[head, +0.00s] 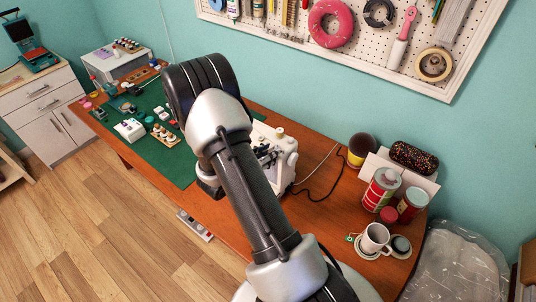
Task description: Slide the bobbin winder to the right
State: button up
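A white sewing machine (286,160) stands on the wooden table, its left part hidden behind my arm. A small round cap or spindle (280,133) sits on top of its right end; I cannot tell whether this is the bobbin winder. My arm crosses the middle of the head view, with a large black joint at its upper end. My gripper cannot be made out; it is hidden behind my arm or out of view.
A green mat (178,160) with several small sewing items covers the table's left. A white mug (375,238), red-labelled cans (381,190) and a white box stand at the right end. A black cord (325,188) lies right of the machine. A pegboard (440,82) hangs behind.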

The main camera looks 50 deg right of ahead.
grip_shut()
dwell(0.4)
dwell(0.4)
